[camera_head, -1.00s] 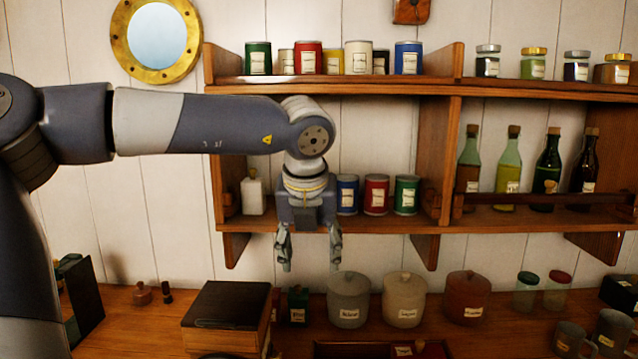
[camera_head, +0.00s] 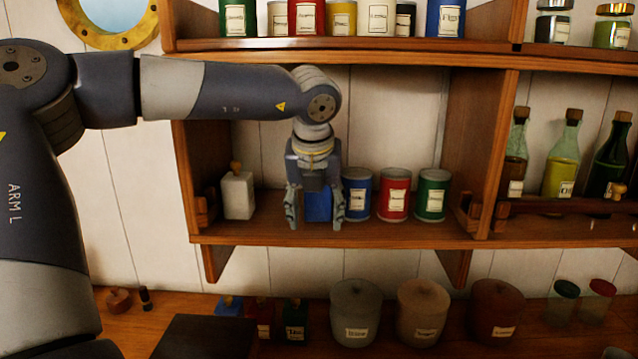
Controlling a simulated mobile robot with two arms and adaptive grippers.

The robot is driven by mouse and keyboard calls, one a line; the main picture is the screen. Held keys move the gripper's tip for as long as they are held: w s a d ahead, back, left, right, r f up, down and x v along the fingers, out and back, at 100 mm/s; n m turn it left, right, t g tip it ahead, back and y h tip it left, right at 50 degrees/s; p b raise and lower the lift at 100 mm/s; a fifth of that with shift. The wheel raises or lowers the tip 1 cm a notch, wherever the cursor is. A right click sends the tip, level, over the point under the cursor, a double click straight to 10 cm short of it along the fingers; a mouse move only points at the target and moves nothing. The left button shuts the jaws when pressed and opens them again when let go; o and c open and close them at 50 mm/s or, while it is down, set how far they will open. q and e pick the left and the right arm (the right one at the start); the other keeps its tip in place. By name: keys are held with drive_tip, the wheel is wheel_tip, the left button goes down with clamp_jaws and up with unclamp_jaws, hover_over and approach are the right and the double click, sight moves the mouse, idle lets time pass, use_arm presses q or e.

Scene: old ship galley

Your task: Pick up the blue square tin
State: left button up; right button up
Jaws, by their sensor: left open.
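A blue square-sided tin (camera_head: 318,206) is on the lower wall shelf, partly hidden behind my left gripper. My left gripper (camera_head: 316,222) points down with its fingers apart, one at each side of the tin in the picture. I cannot tell whether the fingers are around the tin or in front of it. Another blue tin (camera_head: 228,306) is low on the counter, partly cut off by a dark box edge. My right gripper is not in view.
Round blue (camera_head: 357,193), red (camera_head: 393,196) and green (camera_head: 432,196) tins stand close to the right of the gripper. A white bottle (camera_head: 238,195) stands to the left with a gap. The upper shelf (camera_head: 350,58) passes above the gripper. Lidded canisters (camera_head: 355,312) stand on the counter below.

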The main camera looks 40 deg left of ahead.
sight(317, 194)
use_arm(q)
drive_tip(key=w+a, duration=0.1)
drive_tip(key=w+a+p, duration=0.1)
drive_tip(key=w, duration=0.1)
drive_tip(key=shift+a+f, duration=0.1)
drive_tip(key=shift+a, duration=0.1)
drive_tip(key=shift+w+a, duration=0.15)
drive_tip(key=shift+w+a+p, duration=0.2)
drive_tip(key=shift+p, duration=0.2)
drive_tip(key=w+a+p, duration=0.2)
drive_tip(key=w+p, duration=0.1)
drive_tip(key=shift+w+a+f, duration=0.1)
drive_tip(key=shift+a, duration=0.25)
drive_tip(key=shift+w+f+p, duration=0.15)
drive_tip(key=shift+f+p, duration=0.15)
drive_tip(key=shift+a+f, duration=0.15)
drive_tip(key=shift+f, duration=0.1)
drive_tip(key=shift+r, duration=0.1)
drive_tip(key=shift+c, duration=0.2)
